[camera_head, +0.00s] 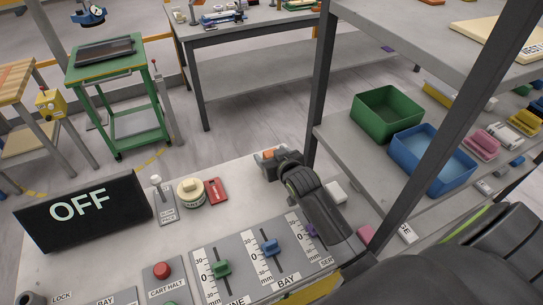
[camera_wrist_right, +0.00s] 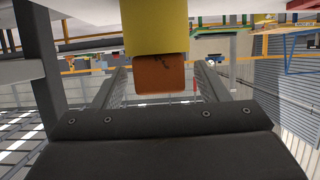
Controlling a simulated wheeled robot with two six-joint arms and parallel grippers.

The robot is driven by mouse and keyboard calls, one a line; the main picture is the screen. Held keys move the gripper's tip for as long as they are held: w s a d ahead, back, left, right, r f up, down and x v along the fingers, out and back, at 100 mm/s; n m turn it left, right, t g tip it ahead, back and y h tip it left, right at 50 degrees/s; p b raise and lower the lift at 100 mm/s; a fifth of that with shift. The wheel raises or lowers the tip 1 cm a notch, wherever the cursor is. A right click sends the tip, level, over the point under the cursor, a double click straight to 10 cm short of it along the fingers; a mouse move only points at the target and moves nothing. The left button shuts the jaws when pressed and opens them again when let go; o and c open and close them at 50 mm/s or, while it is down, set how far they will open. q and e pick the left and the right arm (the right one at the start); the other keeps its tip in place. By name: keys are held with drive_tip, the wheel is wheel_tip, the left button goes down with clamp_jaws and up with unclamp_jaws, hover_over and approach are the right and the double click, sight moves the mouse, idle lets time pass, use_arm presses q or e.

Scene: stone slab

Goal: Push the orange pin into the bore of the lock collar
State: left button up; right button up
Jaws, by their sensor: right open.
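My right gripper (camera_head: 267,161) is open above the grey console, near its far right edge. A small orange piece, probably the orange pin (camera_head: 268,153), shows at its jaws. In the right wrist view an orange block (camera_wrist_right: 161,78) with a yellow part (camera_wrist_right: 153,27) above it lies between the two spread fingers, with gaps on both sides. A grey round piece, probably the lock collar (camera_head: 33,298), stands at the bottom left beside a LOCK label. Its bore cannot be made out, and the frame edge cuts it off. My left gripper is out of view.
The OFF display (camera_head: 84,210) stands on the console's left. A cream round knob (camera_head: 190,192), a red piece (camera_head: 216,190), a red CART HALT button (camera_head: 162,270) and sliders (camera_head: 221,268) occupy its middle. A shelf post (camera_head: 323,85) rises close to my right gripper.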

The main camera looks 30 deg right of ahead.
drive_tip(key=shift+x, duration=1.15)
drive_tip(key=c, duration=1.2)
drive_tip(key=shift+r, duration=0.1)
